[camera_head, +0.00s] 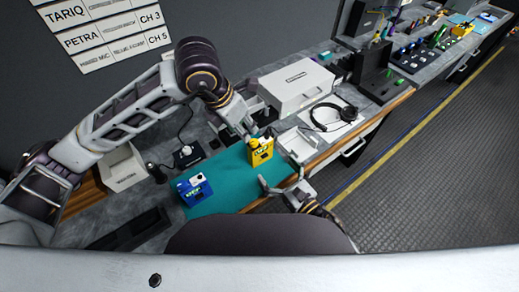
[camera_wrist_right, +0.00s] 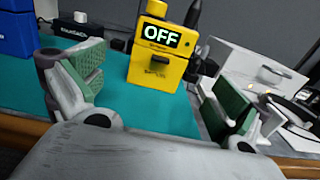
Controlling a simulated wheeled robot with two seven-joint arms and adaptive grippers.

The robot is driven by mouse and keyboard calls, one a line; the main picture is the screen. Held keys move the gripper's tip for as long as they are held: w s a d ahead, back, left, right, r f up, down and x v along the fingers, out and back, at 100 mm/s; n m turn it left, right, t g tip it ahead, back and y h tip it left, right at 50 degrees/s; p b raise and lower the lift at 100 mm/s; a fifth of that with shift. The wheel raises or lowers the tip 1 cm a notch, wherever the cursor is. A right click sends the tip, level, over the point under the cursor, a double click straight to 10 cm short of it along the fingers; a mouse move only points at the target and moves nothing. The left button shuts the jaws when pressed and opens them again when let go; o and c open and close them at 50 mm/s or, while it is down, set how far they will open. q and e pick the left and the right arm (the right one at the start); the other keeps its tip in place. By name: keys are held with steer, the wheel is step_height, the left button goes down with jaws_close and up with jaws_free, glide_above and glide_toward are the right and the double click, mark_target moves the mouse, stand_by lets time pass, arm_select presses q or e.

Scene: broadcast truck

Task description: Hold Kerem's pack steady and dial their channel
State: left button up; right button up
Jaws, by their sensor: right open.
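A yellow pack (camera_head: 261,155) stands upright on the teal mat (camera_head: 235,180). In the right wrist view the yellow pack (camera_wrist_right: 157,68) shows "OFF" on its display, with a dark knob or antenna at its upper right. A blue pack (camera_head: 195,190) stands to its left; its edge shows in the wrist view (camera_wrist_right: 15,35). I cannot read Kerem's name on either pack. My left gripper (camera_head: 250,134) is right above and behind the yellow pack; its fingers are too small to judge. My right gripper (camera_head: 286,183) is open and empty in front of the yellow pack, apart from it.
A wall sign (camera_head: 110,25) lists names with channels, including Petra and CH 3; its lowest row ends in CH 5. A white box (camera_head: 297,88) and a headset (camera_head: 333,115) lie right of the packs. A black charger-like device (camera_head: 187,156) sits behind the mat.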

mark_target(263, 154)
steer(key=shift+x, duration=4.75)
